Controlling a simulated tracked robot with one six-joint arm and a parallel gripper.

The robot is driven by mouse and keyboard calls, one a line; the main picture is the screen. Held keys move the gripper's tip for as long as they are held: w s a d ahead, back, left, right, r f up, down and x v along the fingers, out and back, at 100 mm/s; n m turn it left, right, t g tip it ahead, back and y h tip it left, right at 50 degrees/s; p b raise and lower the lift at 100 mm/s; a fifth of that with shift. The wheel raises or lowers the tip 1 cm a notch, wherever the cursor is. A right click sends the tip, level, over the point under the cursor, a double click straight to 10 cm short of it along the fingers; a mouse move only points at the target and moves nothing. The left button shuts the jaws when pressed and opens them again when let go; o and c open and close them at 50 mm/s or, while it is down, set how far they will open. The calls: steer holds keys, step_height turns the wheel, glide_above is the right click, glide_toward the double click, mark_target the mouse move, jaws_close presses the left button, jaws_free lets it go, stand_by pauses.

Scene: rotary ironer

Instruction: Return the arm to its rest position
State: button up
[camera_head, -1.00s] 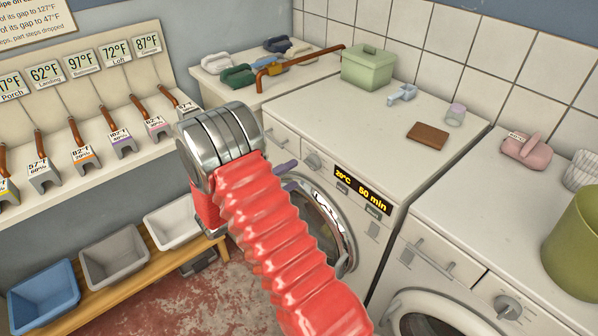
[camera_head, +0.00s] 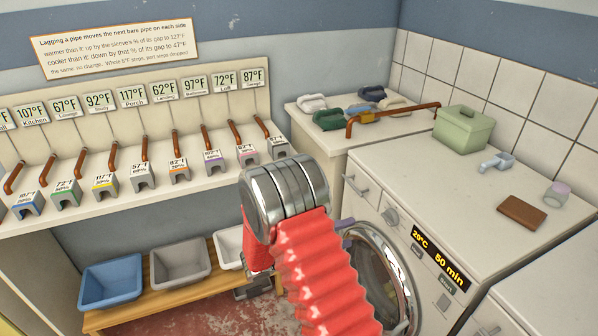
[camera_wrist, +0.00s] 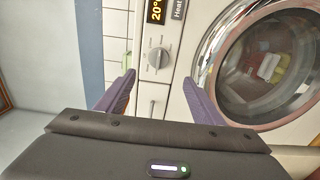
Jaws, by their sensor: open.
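My arm, with a red ribbed sleeve and a silver joint, rises in the middle of the head view, in front of the washing machine (camera_head: 470,200). My gripper shows in the wrist view (camera_wrist: 160,100) as two purple fingers spread wide apart, with nothing between them. In the head view only a small purple finger part shows beside the arm; the rest is hidden behind it. The fingers point towards the front of the washing machine, with its dial (camera_wrist: 157,58) and round door (camera_wrist: 268,60) beyond them.
A shelf at left carries several labelled grey sleeves and brown pipes under temperature displays. Blue (camera_head: 110,283) and grey (camera_head: 180,262) tubs and a white one stand on a wooden bench (camera_head: 165,305). A green box (camera_head: 462,130) and brown block (camera_head: 521,212) sit on the machine top.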

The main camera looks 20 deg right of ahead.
steer(key=s+f+n+g+y, duration=0.3)
steer(key=s+f+g, duration=0.15)
steer(key=s, duration=0.25)
steer(key=s+a+r+m+g+y, duration=0.1)
steer(key=s+a+y, duration=0.15)
steer(key=s, duration=0.25)
steer(key=s+a+r+g+y, duration=0.1)
steer(key=s+a+y, duration=0.1)
steer(key=s+y, duration=0.15)
steer(key=s+a+r+m+t+y, duration=0.1)
steer(key=s+a+r+t+y, duration=0.2)
steer(key=r, duration=0.4)
steer(key=s+a+r+m+t+y, duration=0.1)
steer(key=s+a+r+t+y, duration=0.1)
steer(key=r, duration=0.5)
steer(key=s+a+r+m+t+y, duration=0.1)
steer(key=s+a+r+t+y, duration=0.2)
steer(key=r, duration=0.4)
steer(key=shift+s+a+r+m+t+y, duration=0.3)
steer(key=shift+s+t+y, duration=0.1)
steer(key=shift+s+t, duration=0.35)
